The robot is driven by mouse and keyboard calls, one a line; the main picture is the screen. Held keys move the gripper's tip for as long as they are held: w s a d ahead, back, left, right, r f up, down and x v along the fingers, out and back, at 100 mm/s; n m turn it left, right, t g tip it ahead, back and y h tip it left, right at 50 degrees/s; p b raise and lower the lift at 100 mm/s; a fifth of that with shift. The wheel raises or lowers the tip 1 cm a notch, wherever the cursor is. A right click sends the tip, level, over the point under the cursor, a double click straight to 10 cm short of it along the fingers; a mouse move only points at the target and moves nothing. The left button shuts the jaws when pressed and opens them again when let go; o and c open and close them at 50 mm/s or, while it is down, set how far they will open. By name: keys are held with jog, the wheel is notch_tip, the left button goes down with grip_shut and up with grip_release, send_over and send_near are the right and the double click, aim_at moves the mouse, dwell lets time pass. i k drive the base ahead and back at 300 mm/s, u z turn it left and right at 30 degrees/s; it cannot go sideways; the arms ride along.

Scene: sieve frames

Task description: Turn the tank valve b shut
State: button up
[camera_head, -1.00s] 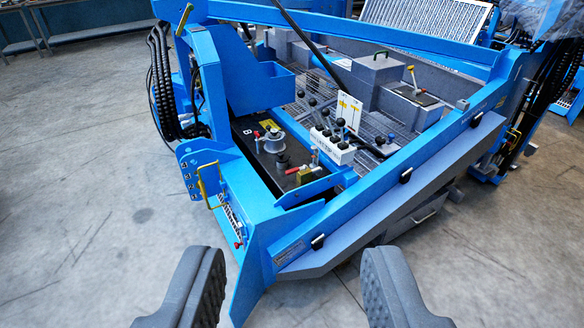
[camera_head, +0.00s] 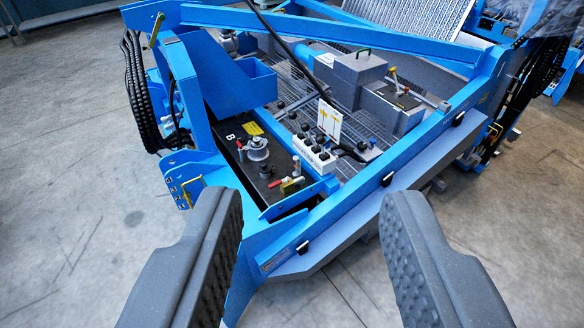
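A black tank (camera_head: 219,115) with a white letter B on top sits inside the blue frame. Near its front end is a small valve with a red lever (camera_head: 291,183), which looks like tank valve b. It is too small to tell how far it is turned. A silver filler cap (camera_head: 257,149) stands behind it, with another small red-tipped part (camera_head: 240,148) beside it. My gripper (camera_head: 318,205) is open and empty. Its two grey padded fingers are wide apart in the foreground, nearer the camera than the valve and not touching it.
Blue frame bars (camera_head: 395,165) run along the right and front of the tank. A white block with black-knobbed levers (camera_head: 315,155) stands right of the valve. A blue tray (camera_head: 245,85) is behind the cap. Grey concrete floor (camera_head: 70,190) lies open at left.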

aim_at(279, 182)
jog(key=z, duration=0.05)
jog(key=i, duration=2.1)
jog(key=u, duration=0.45)
